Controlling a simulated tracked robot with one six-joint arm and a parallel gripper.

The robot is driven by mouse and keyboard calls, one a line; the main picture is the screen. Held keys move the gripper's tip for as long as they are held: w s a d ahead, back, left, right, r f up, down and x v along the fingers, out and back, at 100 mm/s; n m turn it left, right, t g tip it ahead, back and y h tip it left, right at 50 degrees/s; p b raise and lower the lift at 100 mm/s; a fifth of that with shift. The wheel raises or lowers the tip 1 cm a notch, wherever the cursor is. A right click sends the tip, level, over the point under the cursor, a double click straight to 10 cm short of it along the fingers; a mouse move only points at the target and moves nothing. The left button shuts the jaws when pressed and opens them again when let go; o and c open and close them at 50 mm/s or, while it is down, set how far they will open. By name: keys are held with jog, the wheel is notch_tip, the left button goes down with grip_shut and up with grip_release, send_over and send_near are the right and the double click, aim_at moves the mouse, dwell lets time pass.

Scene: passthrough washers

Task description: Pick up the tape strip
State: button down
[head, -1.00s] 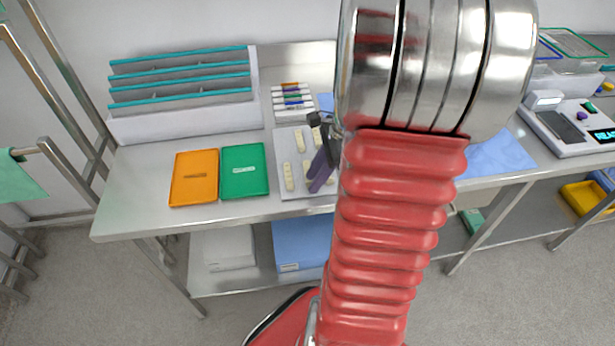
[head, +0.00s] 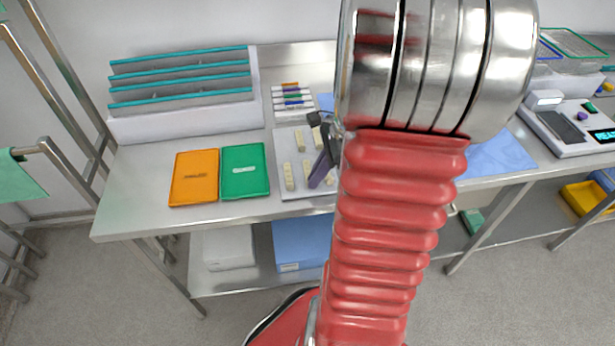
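A light grey tray (head: 279,149) on the bench holds several small cream-coloured pieces, one at its front left (head: 289,177) and one farther back (head: 300,140). I cannot tell which thing here is the tape strip. My gripper (head: 318,178), with dark parts and purple fingers, is over the right part of this tray. My arm hides the tray's right side. The fingers are too small and overlapped to show a gap or anything held between them.
Left of the tray lie a green tray (head: 245,171) and an orange tray (head: 194,178). Behind are a rack of coloured markers (head: 292,101) and a grey organizer with teal edges (head: 182,122). A device with a screen (head: 566,127) stands at the right.

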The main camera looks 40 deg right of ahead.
notch_tip(320, 180, up, 10)
dwell(0.8)
dwell(0.4)
